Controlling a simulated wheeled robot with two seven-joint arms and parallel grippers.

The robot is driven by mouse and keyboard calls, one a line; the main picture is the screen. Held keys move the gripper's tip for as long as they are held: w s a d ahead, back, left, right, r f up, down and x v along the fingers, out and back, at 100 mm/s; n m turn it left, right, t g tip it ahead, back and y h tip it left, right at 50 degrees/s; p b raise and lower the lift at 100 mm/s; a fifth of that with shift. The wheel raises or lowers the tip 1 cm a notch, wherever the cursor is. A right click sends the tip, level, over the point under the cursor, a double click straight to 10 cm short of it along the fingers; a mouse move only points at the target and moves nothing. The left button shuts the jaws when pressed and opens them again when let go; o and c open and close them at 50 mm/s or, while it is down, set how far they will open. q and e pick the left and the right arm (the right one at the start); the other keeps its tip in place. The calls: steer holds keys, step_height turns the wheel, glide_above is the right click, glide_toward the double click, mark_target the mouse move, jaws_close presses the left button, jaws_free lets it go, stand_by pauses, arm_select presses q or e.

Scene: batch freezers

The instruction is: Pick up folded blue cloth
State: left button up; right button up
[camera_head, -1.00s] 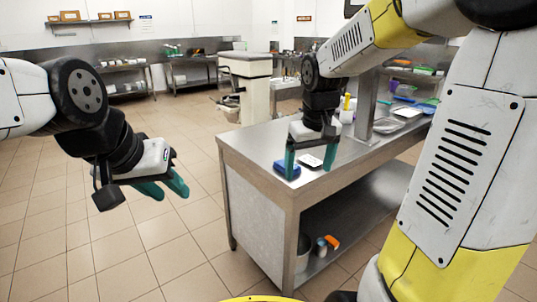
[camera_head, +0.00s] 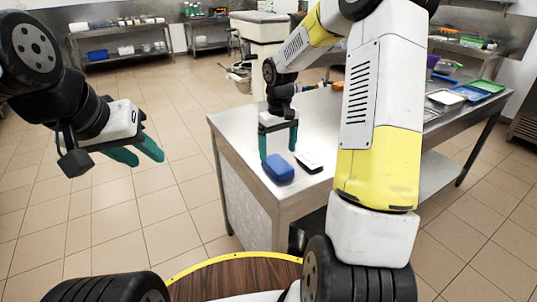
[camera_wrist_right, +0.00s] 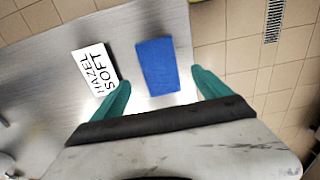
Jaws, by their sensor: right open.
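The folded blue cloth (camera_head: 279,170) lies on the steel table near its left front corner. In the right wrist view the cloth (camera_wrist_right: 157,66) lies ahead of the gap between the teal fingers. My right gripper (camera_head: 279,155) is open and empty, with its fingers pointing down just behind the cloth in the head view. In the right wrist view the gripper's fingers (camera_wrist_right: 160,85) are spread wider than the cloth, one to each side. My left gripper (camera_head: 140,152) is open and empty, over the floor left of the table.
Trays, including a green one (camera_head: 484,86), stand at the table's far right.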

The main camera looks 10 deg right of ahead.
mark_target(277, 162)
steer(key=f, duration=0.5)
steer(key=shift+w+a+f, duration=0.1)
steer(key=shift+w+f, duration=0.05)
steer(key=shift+w, duration=0.05)
steer(key=c, duration=1.4)
steer(key=shift+c, duration=0.3)
steer(key=shift+r, duration=0.65)
steer(key=r, duration=0.1)
steer(key=s+r, duration=0.1)
steer(key=shift+a+r, duration=0.25)
steer(key=shift+r, duration=0.05)
steer(key=s+a+r, duration=0.1)
steer(key=s+a, duration=0.6)
steer(key=s, duration=0.6)
steer(key=shift+r, duration=0.1)
